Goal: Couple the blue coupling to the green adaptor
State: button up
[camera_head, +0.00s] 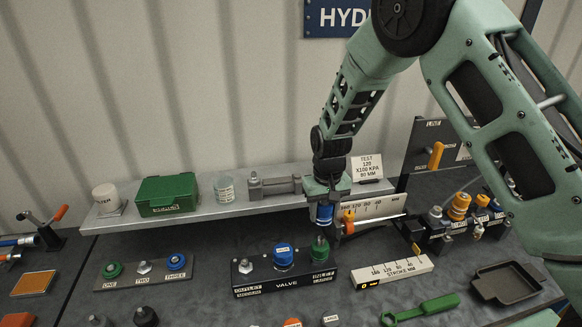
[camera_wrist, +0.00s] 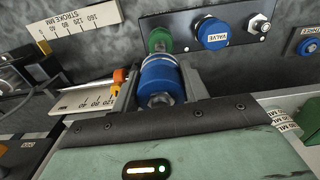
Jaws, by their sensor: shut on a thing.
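The blue coupling (camera_head: 325,213) hangs upright in my gripper (camera_head: 326,207). It also shows in the wrist view (camera_wrist: 161,82), between the two fingers, with a metal end toward the camera. My gripper is shut on it. The green adaptor (camera_head: 320,249) stands upright at the right end of the black valve block (camera_head: 262,289). In the wrist view the green adaptor (camera_wrist: 159,38) is just beyond the coupling, nearly in line with it. In the head view the coupling is just above the adaptor, with a small gap; exact alignment is hard to tell.
A blue-capped valve fitting (camera_head: 283,256) stands just left of the adaptor. A stroke scale block (camera_head: 392,272) lies to the right. An orange-ended cylinder (camera_head: 349,221) with a rod is close beside my gripper. A shelf (camera_head: 130,219) with several items runs behind.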

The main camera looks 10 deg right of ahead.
jog(key=b, duration=0.4)
send_over(322, 239)
jog(key=shift+f, duration=2.7)
jog(key=shift+f, duration=2.1)
jog(key=o, duration=0.9)
notch_tip(322, 239, up, 18)
jog(key=b, duration=0.4)
jog(key=shift+f+b, duration=0.25)
jog(key=shift+b, duration=0.05)
